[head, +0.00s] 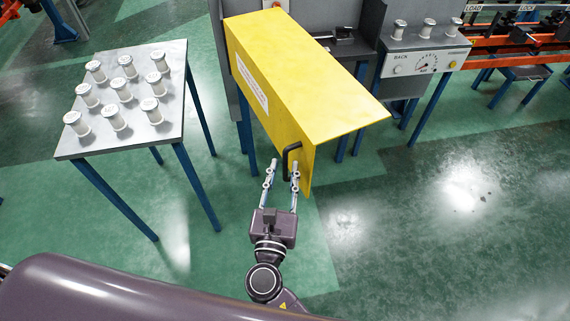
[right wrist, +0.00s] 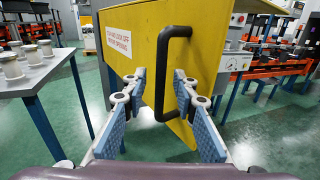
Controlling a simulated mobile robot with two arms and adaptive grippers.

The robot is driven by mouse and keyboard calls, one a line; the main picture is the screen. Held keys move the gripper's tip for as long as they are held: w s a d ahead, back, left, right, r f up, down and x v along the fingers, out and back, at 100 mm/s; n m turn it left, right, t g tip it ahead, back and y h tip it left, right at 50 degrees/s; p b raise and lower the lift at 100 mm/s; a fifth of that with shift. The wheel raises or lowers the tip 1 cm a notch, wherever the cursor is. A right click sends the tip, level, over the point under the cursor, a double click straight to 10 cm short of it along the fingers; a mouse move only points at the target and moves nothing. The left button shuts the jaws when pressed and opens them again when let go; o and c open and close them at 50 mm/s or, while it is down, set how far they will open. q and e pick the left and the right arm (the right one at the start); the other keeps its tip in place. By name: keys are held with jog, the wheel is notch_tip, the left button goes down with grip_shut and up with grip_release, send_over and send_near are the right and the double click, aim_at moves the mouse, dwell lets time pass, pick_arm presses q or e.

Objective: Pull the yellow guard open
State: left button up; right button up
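The yellow guard (head: 290,75) is a long folded panel with a sloping top. It covers the machine in the middle of the head view and fills the centre of the right wrist view (right wrist: 130,35). A black bar handle (head: 287,155) sits upright on its near end; it also shows in the right wrist view (right wrist: 159,75). My right gripper (head: 283,166) is open, its fingers pointing at the handle. In the right wrist view the handle's lower part appears between the two fingertips (right wrist: 160,82); I cannot tell whether they touch it. My left gripper is not in view.
A grey table (head: 75,145) with several white spools stands to the left. A control panel (head: 425,62) with a dial and several spools on top is at the back right. Orange racks (head: 510,55) stand farther right. The green floor right of the guard is clear.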

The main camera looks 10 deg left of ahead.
jog(key=s, duration=1)
jog(key=shift+d, duration=0.3)
